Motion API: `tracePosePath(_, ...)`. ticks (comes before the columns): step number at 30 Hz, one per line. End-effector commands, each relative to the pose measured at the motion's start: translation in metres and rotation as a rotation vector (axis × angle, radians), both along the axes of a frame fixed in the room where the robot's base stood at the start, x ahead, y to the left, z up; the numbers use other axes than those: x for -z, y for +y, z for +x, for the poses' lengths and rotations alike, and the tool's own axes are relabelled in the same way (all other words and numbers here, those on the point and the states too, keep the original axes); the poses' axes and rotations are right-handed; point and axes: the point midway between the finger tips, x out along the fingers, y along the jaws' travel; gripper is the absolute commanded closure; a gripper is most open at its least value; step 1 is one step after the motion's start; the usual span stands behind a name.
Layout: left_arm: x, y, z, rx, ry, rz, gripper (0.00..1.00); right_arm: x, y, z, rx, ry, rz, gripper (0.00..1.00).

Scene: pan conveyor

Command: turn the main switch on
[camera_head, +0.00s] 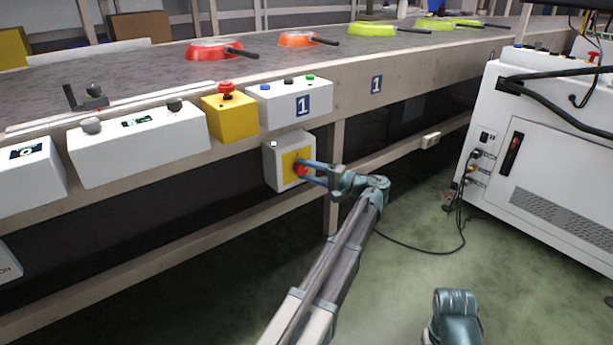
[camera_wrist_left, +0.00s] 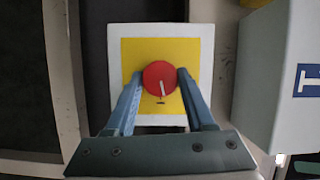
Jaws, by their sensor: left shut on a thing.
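The main switch is a red round knob (camera_head: 301,171) on a yellow plate, on the front of a light grey box (camera_head: 273,164) below the conveyor edge. In the left wrist view the red knob (camera_wrist_left: 155,74) sits in the middle of the yellow plate (camera_wrist_left: 133,56). A pale line on the knob runs nearly upright. My left gripper (camera_head: 308,172) reaches in from the lower right, its blue fingers shut on the knob's two sides; the fingers also show in the left wrist view (camera_wrist_left: 160,82).
Above the switch are a yellow box with a red button (camera_head: 228,115) and a white button box (camera_head: 284,103). Several pans lie on the conveyor (camera_head: 345,60). A white cabinet (camera_head: 545,150) stands at right. A dark cable crosses the open floor.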

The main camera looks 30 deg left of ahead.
Motion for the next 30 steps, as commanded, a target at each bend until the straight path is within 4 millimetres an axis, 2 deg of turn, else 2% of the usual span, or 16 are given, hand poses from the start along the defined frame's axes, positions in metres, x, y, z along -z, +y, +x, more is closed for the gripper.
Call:
tracePosePath(1, 0.0037, -0.0009, 0.0003, 0.002, 0.024, 0.008, 1.0, 0.0054, 0.0, 0.0, 0.0, 0.0, 0.0, 1.0)
tracePosePath(9, 0.0027, -0.0009, 0.0002, 0.002, 0.116, 0.046, 1.0, 0.0129, 0.0, 0.0, 0.0, 0.0, 0.0, 1.0)
tracePosePath(27, 0.0014, -0.0008, 0.0005, 0.003, 0.146, 0.059, 1.0, 0.0144, 0.0, 0.0, 0.0, 0.0, 0.0, 1.0)
tracePosePath(28, 0.0014, -0.0008, 0.0005, 0.003, 0.146, 0.059, 0.42, 0.0144, 0.0, 0.0, 0.0, 0.0, 0.0, 1.0)
tracePosePath(30, 0.0014, -0.0007, 0.0004, 0.003, 0.146, 0.059, 0.3, 0.0144, 0.0, 0.0, 0.0, 0.0, 0.0, 1.0)
